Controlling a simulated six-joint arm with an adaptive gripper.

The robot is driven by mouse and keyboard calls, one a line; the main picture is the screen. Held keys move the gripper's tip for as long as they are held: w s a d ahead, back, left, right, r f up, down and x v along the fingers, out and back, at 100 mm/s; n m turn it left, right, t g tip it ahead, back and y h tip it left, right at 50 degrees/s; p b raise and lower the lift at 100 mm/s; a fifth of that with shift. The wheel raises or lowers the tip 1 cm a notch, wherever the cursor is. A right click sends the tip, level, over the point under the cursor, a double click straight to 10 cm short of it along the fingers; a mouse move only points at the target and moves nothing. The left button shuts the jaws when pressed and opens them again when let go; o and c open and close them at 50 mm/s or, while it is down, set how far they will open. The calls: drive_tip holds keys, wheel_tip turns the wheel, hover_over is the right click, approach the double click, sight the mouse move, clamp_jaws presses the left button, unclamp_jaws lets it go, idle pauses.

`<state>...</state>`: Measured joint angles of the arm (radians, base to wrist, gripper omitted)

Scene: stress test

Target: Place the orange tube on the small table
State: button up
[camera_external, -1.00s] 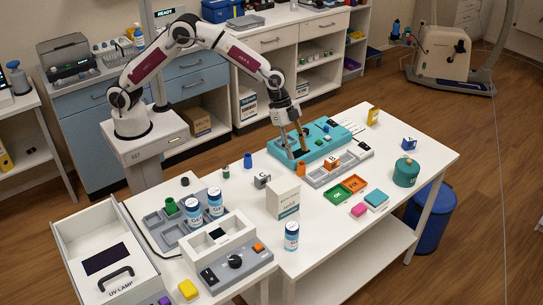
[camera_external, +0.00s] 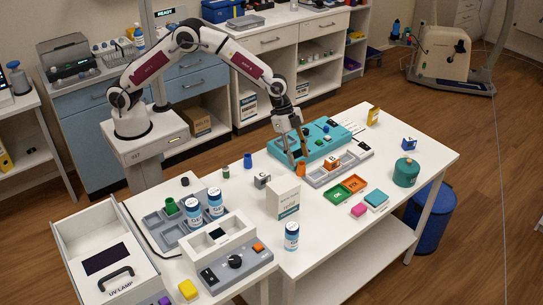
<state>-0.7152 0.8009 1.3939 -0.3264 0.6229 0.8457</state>
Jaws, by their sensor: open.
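The orange tube (camera_external: 301,170) stands upright on the white table (camera_external: 336,228), just in front of the teal rack (camera_external: 318,148). My gripper (camera_external: 298,159) points down with its fingers apart, right at the tube's upper end and slightly behind it in the picture. I cannot tell whether a finger touches the tube or whether the tube is between the fingers. Nothing is visibly held. No separate table clearly marked as the small one shows.
A grey tray (camera_external: 318,182) with an orange block (camera_external: 332,164) sits right of the tube. A white box (camera_external: 283,198), a blue-labelled bottle (camera_external: 292,236) and green and orange trays (camera_external: 347,189) stand in front.

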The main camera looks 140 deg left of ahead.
sight(304, 175)
drive_tip(key=shift+f, duration=0.1)
drive_tip(key=shift+s+x, duration=0.15)
drive_tip(key=shift+x, duration=0.75)
drive_tip(key=shift+s+x, duration=0.2)
drive_tip(key=shift+x, duration=1.55)
drive_tip(key=c, duration=1.1)
drive_tip(key=shift+o, duration=0.2)
wheel_tip(304, 175, up, 10)
